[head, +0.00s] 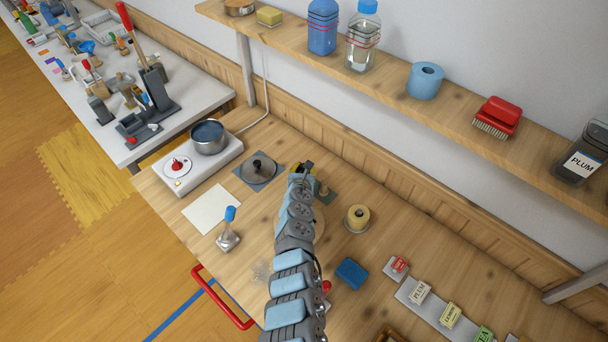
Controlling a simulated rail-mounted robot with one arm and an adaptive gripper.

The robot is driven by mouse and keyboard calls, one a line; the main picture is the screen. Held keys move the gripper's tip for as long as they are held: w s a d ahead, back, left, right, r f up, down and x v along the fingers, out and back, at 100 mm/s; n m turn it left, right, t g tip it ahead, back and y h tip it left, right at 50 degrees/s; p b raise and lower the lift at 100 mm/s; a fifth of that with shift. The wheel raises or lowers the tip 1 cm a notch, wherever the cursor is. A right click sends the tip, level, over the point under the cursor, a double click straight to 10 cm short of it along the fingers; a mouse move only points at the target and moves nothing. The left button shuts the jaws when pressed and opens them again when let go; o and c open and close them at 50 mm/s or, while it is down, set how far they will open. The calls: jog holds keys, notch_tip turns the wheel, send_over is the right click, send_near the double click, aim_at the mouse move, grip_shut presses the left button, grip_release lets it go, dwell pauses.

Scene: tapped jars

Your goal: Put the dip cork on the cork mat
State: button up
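My gripper (304,168) is over the middle of the wooden counter, beyond my arm. Its fingers are small and mostly hidden, so I cannot tell if it is open, shut or holding something. A small tan, knob-like thing (323,188) shows just right of my wrist; it may be the dip cork, but I cannot tell. A grey-green mat (330,199) lies under or behind it, partly hidden by my arm; I cannot tell if this is the cork mat.
A hotplate (196,176) bears a pot (208,137). A lid (258,168), a pale sheet (211,209) and a blue-handled stamp-like tool (229,232) are left of my arm. A yellow roll (357,217), blue block (352,272) and labelled tags (419,292) are right. A shelf (455,112) runs above.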

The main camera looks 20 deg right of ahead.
jog(key=shift+f, duration=0.65)
jog(key=shift+f+b, duration=0.15)
jog(key=shift+b, duration=0.2)
jog(key=o, duration=0.8)
